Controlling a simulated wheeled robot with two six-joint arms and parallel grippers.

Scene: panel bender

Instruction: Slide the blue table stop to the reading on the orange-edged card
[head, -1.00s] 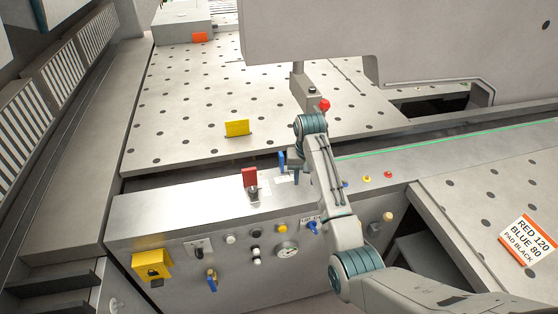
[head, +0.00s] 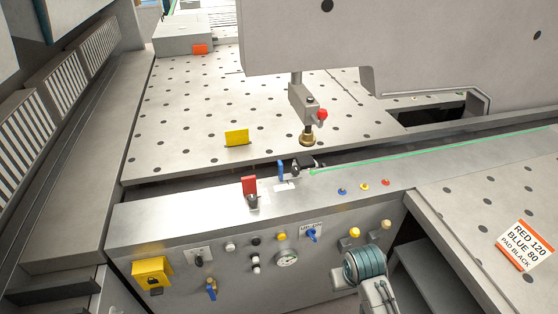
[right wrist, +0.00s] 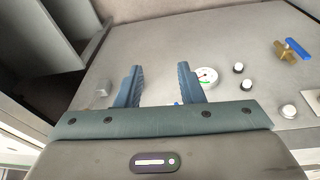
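The blue table stop (head: 280,170) stands upright on the front rail, just right of the red stop (head: 249,186). A small white label lies at its foot, too small to read. The orange-edged card (head: 528,245) lies on the right table and reads RED 120, BLUE 80, PAD BLACK. In the right wrist view my right gripper (right wrist: 159,87) is open and empty, with its two blue fingers apart before the grey control panel. In the head view only a teal joint and link of my arm show at the lower right; its fingers are hidden. My left gripper is not in view.
A red-knobbed holder with a brass foot (head: 307,138) hangs above the perforated table. A yellow flag (head: 236,138) stands on that table. The front panel carries knobs, blue levers and a gauge (head: 286,258); the gauge also shows in the right wrist view (right wrist: 206,76).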

